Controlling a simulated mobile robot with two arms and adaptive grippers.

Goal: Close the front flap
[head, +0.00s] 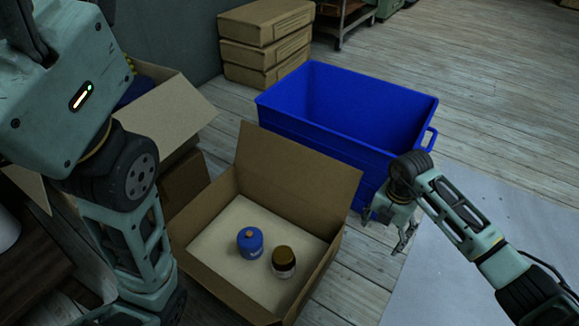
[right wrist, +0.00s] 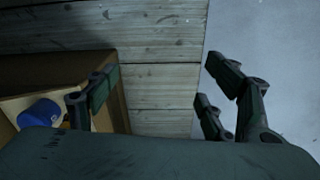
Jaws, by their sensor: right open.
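An open cardboard box (head: 225,281) stands on the floor in the middle of the head view. One broad flap (head: 298,172) stands up along its far side, leaning outward. I cannot tell which flap is the front one. Inside lie a blue canister (head: 250,243) and a jar with a brown lid (head: 284,262). My right gripper (head: 388,230) is open and empty, to the right of the box and apart from the flap. In the right wrist view its fingers (right wrist: 165,98) are spread, with the box edge (right wrist: 118,105) at left. My left gripper is outside the picture.
A blue bin (head: 345,112) stands just behind the flap. Another open carton (head: 165,115) is at the left, behind my left arm. Stacked brown boxes (head: 265,45) stand at the back. The wooden floor and a pale mat (head: 470,250) lie at the right.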

